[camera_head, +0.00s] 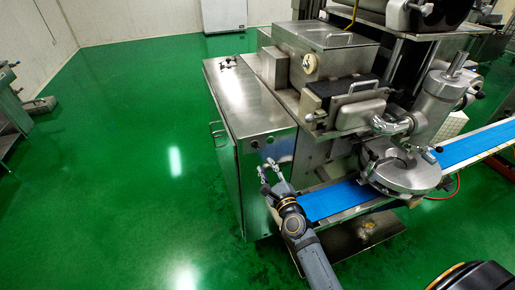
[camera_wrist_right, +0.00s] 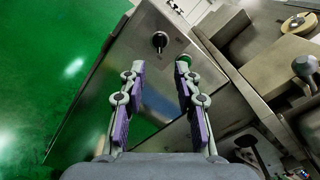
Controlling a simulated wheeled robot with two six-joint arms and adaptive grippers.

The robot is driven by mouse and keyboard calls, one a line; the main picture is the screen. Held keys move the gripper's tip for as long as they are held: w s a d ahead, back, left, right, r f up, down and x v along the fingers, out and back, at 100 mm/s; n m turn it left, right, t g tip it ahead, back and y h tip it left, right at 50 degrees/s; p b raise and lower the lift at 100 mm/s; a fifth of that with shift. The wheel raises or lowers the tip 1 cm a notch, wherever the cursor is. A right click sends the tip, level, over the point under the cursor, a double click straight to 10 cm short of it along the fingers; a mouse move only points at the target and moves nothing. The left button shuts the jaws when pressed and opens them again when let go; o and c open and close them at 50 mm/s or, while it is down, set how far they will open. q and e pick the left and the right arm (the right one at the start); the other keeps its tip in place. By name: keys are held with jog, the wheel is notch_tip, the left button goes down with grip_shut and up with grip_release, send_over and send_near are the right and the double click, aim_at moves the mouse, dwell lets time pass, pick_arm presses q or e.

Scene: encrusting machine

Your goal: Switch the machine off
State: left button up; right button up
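The steel encrusting machine (camera_head: 262,112) stands in the middle of the head view. On its cabinet panel, in the right wrist view, are a black rotary knob (camera_wrist_right: 160,40) and a green round button (camera_wrist_right: 184,60). The knob is just beyond the gap between my fingertips; the button is close by the right-hand fingertip, partly covered, and I cannot tell if they touch. My right gripper (camera_head: 268,171) is in front of this panel. In the wrist view the right gripper (camera_wrist_right: 160,70) is open, with purple pads and nothing between them. My left gripper is not in view.
A blue conveyor belt (camera_head: 335,199) runs out to the right of the cabinet, under a round steel head (camera_head: 408,176). A cabinet handle (camera_head: 217,134) sticks out at the left side. The green floor (camera_head: 130,130) on the left is clear.

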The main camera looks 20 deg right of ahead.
aim_at(256, 147)
jog(key=w, duration=1)
jog(key=shift+w+a, duration=0.1)
jog(key=shift+a, duration=0.1)
jog(key=shift+c, duration=0.4)
jog(key=shift+f, duration=0.1)
grip_shut()
